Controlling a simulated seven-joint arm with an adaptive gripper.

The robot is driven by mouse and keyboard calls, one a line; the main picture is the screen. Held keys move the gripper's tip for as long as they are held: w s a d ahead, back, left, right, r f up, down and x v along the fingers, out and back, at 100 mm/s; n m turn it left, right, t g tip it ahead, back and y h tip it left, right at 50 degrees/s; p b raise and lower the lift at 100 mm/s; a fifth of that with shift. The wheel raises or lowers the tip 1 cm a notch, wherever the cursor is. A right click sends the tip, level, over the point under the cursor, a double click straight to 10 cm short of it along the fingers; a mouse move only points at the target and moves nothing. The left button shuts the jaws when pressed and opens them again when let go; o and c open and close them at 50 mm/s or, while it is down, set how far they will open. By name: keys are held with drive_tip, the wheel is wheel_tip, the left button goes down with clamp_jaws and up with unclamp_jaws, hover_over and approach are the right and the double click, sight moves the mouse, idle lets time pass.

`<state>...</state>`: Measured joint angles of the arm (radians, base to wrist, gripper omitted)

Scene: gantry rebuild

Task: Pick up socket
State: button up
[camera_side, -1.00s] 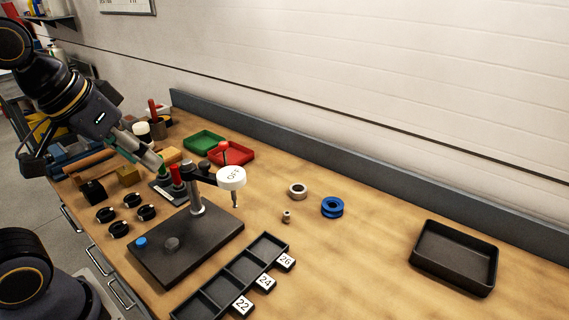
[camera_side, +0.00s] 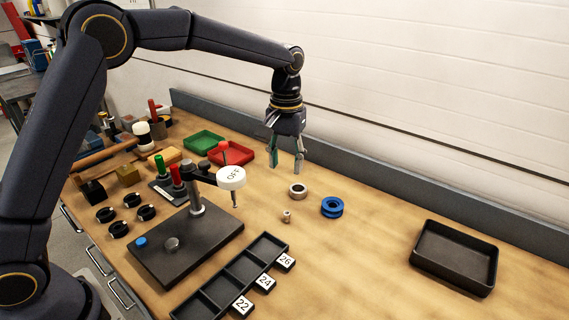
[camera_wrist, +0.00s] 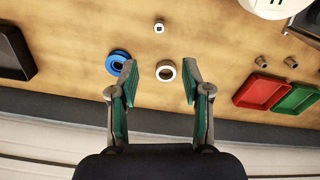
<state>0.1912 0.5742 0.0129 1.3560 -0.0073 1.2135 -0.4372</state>
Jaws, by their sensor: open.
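The socket appears to be the small metallic cylinder (camera_side: 286,217) standing on the wooden bench in front of the pale ring. In the wrist view, the socket (camera_wrist: 158,28) lies near the top centre, with a dark opening facing up. My gripper (camera_side: 286,160) points down above the bench, behind the socket and clear of it. Its two fingers are spread, with nothing between them. In the wrist view, the gripper's fingertips (camera_wrist: 161,76) flank the pale ring, which is below them on the bench.
The pale ring (camera_side: 298,191) and a blue grooved wheel (camera_side: 332,207) lie near the socket. A black stand with a white "OFF" disc (camera_side: 231,178) is at left. Red (camera_side: 237,153) and green (camera_side: 203,140) trays are behind. A black tray (camera_side: 455,258) sits right; numbered compartments (camera_side: 240,265) are in front.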

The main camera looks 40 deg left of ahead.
hover_over(287, 221)
drive_tip(key=f, duration=1)
drive_tip(key=shift+a, duration=0.3)
drive_tip(key=f, duration=0.5)
drive_tip(key=shift+w+f, duration=0.25)
drive_tip(key=shift+f, duration=0.1)
clamp_jaws()
